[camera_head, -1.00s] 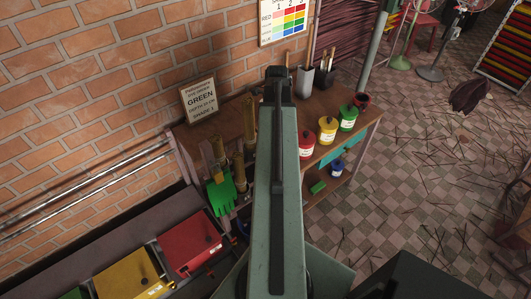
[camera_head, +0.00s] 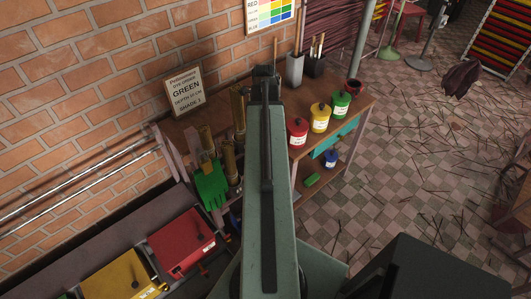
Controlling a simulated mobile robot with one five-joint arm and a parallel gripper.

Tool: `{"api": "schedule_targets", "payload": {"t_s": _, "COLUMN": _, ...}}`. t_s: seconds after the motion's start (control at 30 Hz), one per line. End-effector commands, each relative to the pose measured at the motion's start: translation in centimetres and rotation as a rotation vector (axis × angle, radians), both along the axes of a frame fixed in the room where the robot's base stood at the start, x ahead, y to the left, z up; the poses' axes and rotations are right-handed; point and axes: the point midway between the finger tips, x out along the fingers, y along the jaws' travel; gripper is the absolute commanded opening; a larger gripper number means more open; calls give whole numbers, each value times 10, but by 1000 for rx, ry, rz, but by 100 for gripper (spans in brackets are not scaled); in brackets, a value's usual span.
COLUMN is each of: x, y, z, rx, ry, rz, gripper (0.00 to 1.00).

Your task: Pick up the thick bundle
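Several tan stick bundles stand upright at the left end of the wooden workbench (camera_head: 276,107). One bundle (camera_head: 207,140) is at the left, beside a green glove (camera_head: 211,186). Another bundle (camera_head: 230,161) stands just right of it, and a third bundle (camera_head: 238,106) is farther back, close to my arm. I cannot tell for sure which is the thick one. My gripper (camera_head: 264,76) is at the far end of my raised arm, over the bench in the picture and apart from the bundles. Its fingers are too small and hidden to read.
Red (camera_head: 297,133), yellow (camera_head: 319,118) and green (camera_head: 340,104) pots line the bench's right side. A sign reading GREEN (camera_head: 187,90) leans at the brick wall. A red tray (camera_head: 181,242) and yellow tray (camera_head: 122,279) are at lower left. Scattered sticks lie on the floor.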

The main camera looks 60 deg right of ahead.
Motion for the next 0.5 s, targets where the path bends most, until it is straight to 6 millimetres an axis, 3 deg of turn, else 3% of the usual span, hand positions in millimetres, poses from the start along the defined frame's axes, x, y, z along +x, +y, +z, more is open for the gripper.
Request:
{"api": "schedule_targets", "payload": {"t_s": 0.03, "x": 0, "y": 0, "z": -13, "rx": 0, "ry": 0, "rz": 0, "gripper": 77}}
{"api": "schedule_targets", "payload": {"t_s": 0.27, "x": 0, "y": 0, "z": -10, "rx": 0, "ry": 0, "rz": -1, "gripper": 77}}
{"api": "schedule_targets", "payload": {"t_s": 0.37, "x": 0, "y": 0, "z": -10, "rx": 0, "ry": 0, "rz": -1, "gripper": 55}}
{"api": "schedule_targets", "payload": {"t_s": 0.5, "x": -1, "y": 0, "z": -10, "rx": 0, "ry": 0, "rz": -1, "gripper": 16}}
